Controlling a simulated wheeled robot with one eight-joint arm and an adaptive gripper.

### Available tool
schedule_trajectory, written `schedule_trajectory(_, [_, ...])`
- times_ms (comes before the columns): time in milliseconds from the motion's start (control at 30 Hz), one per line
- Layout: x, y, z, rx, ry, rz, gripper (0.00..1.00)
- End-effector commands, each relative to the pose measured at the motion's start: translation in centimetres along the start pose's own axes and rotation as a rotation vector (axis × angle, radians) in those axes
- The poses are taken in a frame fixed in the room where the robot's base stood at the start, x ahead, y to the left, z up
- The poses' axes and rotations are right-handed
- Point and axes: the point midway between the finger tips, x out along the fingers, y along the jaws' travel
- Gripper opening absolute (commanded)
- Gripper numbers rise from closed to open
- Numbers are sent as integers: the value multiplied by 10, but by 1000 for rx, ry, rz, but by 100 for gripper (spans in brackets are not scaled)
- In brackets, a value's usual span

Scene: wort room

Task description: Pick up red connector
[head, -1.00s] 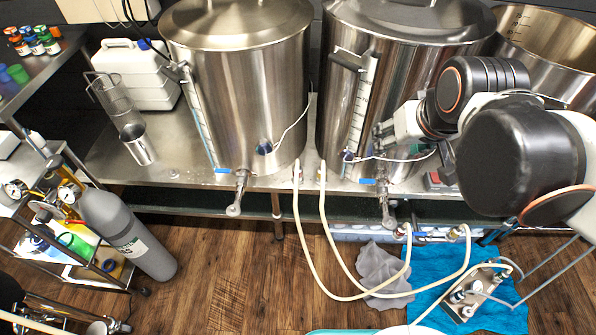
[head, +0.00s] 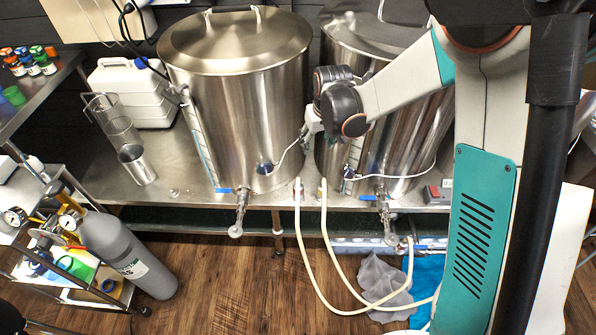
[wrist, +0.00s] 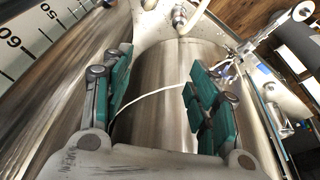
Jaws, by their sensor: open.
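I cannot make out a clearly red connector. Two pale hoses have small end fittings at the bench front between the kettles: a left hose fitting (head: 298,190) and a right hose fitting (head: 322,192); their colour is too small to tell. Hose ends also show at the top of the wrist view (wrist: 180,18). My gripper (wrist: 158,88) is open, its teal-padded fingers apart with nothing between them. In the head view my gripper (head: 308,130) is small and partly hidden, above the bench between the kettles and apart from the fittings.
The left kettle (head: 235,100) and right kettle (head: 385,170) stand close on either side of my gripper. A thin white cable (head: 289,153) runs from the left kettle's probe. Kettle valves (head: 240,205) jut over the bench edge. A grey cylinder (head: 125,255) stands at the left.

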Motion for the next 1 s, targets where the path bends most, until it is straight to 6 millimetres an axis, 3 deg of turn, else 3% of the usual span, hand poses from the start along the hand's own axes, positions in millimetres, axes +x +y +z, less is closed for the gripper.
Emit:
schedule_trajectory(200, [82, -24, -7, -52, -58, -18, 54])
schedule_trajectory(400, [137, -40, 0, -87, -96, -29, 54])
schedule_trajectory(667, [170, -48, 8, -103, -115, -34, 54])
schedule_trajectory(1000, [230, -49, 15, -103, -115, -33, 54])
